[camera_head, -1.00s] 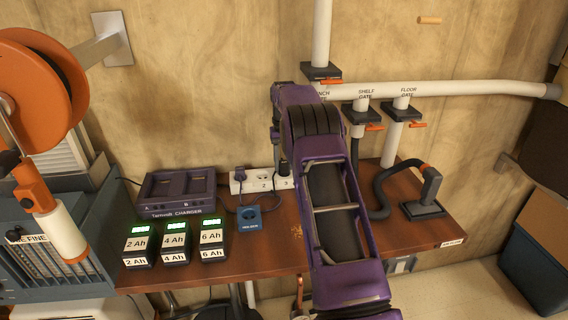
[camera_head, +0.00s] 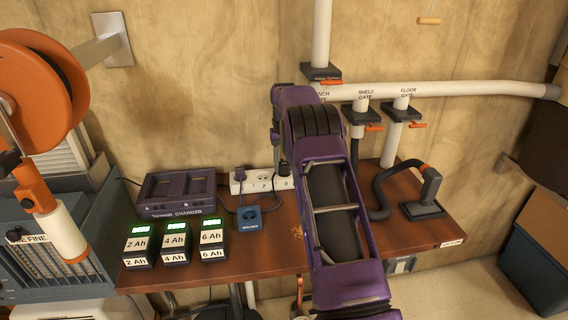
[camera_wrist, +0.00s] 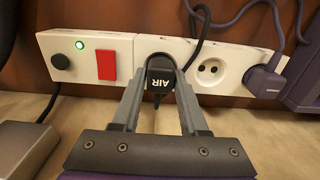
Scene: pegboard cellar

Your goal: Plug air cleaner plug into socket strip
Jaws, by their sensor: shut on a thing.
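The air cleaner plug (camera_wrist: 160,78) is black and marked AIR. In the wrist view it is between the two fingers of my gripper (camera_wrist: 160,88), which is shut on it. The plug is against the white socket strip (camera_wrist: 122,45) and covers one socket; I cannot tell how deeply it is seated. A dark cord rises behind it. The middle socket (camera_wrist: 210,71) is empty, and a purple plug (camera_wrist: 266,80) sits in the end socket. In the head view the strip (camera_head: 237,188) stands at the back of the bench, and the dark plug (camera_head: 283,170) shows at its right end, beside my arm.
A red switch (camera_wrist: 107,66) and a lit green light (camera_wrist: 79,45) are on the strip. The charger (camera_head: 177,189), several battery packs (camera_head: 174,246) and a small blue device (camera_head: 249,218) lie to the left. A hose on a stand (camera_head: 424,208) is at the right.

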